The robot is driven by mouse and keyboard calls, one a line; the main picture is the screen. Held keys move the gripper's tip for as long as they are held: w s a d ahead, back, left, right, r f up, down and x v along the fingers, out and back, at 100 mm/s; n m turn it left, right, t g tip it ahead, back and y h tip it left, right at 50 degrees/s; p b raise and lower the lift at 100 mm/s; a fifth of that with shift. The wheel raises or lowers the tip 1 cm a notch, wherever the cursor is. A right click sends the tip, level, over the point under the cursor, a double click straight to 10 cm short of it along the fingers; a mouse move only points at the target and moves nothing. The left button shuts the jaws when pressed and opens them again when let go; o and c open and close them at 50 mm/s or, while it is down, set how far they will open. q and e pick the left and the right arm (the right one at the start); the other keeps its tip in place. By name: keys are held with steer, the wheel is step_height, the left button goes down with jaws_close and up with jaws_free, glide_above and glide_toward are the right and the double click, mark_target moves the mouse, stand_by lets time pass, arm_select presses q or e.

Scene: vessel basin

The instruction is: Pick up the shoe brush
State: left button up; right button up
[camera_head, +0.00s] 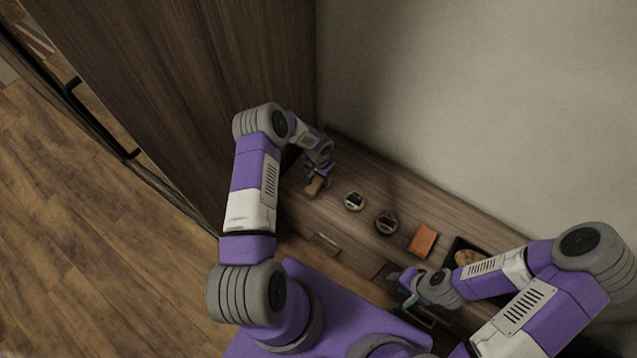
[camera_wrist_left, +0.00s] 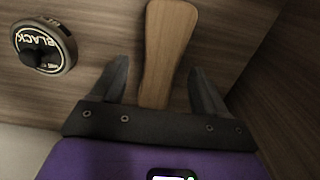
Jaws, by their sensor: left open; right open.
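The shoe brush (camera_head: 314,188) lies on the wooden cabinet top at its left end, close to the tall dark panel. In the left wrist view its light-brown wooden body (camera_wrist_left: 168,45) runs lengthwise between the two fingers. My left gripper (camera_head: 317,177) is open, with its fingers (camera_wrist_left: 158,85) on either side of the brush and visible gaps to it. The brush's bristles are hidden. My right gripper (camera_head: 406,283) is open near the front edge of the cabinet top, well away from the brush.
A round tin marked BLACK (camera_wrist_left: 45,45) is beside the brush; round tins (camera_head: 354,201) and (camera_head: 386,223) stand to its right. An orange-brown block (camera_head: 423,240) and a dark tray (camera_head: 460,245) lie further right. A tall wooden panel (camera_head: 220,60) bounds the left.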

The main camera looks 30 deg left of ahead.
mark_target(319, 179)
arm_select(q)
step_height(319, 179, down, 2)
steer(key=shift+f, duration=0.2)
steer(key=c, duration=1.1)
step_height(319, 179, up, 10)
steer(key=p, duration=0.2)
steer(key=shift+p, duration=0.3)
